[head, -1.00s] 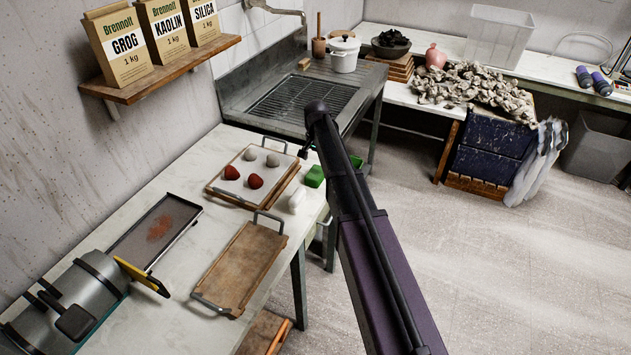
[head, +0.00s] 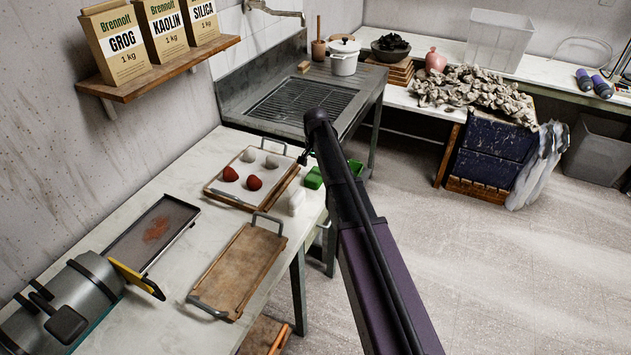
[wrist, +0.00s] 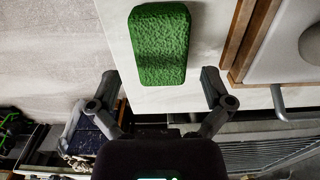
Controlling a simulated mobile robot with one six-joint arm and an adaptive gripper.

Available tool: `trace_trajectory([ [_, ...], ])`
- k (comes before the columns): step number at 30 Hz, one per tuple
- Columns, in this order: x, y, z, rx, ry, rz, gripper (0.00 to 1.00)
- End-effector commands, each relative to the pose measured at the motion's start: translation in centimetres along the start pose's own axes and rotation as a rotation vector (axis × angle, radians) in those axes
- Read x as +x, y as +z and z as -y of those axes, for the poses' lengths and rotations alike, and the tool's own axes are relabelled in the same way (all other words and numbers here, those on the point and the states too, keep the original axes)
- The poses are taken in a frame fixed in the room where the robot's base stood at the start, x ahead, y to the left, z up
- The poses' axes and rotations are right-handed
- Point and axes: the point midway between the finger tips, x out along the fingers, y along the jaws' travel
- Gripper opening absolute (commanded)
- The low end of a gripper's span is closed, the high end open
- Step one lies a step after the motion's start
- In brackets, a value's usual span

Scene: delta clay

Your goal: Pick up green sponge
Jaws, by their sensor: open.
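The green sponge (wrist: 160,43) is a textured, round-cornered block lying near the edge of the white tabletop in the wrist view. In the head view a green piece (head: 314,178) shows at the table's far right corner, just left of my arm. My gripper (wrist: 160,86) is open in the wrist view, its two fingers spread wider than the sponge. The sponge is centred between them, mostly beyond the fingertips, and nothing is held.
A wooden-edged tray (head: 213,196) with red and grey lumps sits close beside the sponge. A small white object (head: 296,200) stands near the table edge. A brown board (head: 240,265) with handles lies nearer. The sink unit (head: 300,103) is behind. Another green patch (head: 355,167) shows right of my arm.

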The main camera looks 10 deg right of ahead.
Motion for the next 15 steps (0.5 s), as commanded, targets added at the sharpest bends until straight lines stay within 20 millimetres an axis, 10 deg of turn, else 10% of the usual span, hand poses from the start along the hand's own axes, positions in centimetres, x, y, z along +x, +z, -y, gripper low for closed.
trace_trajectory([
  [15, 3.5, -0.1, 0.2, 0.0, 0.0, 0.0, 1.0],
])
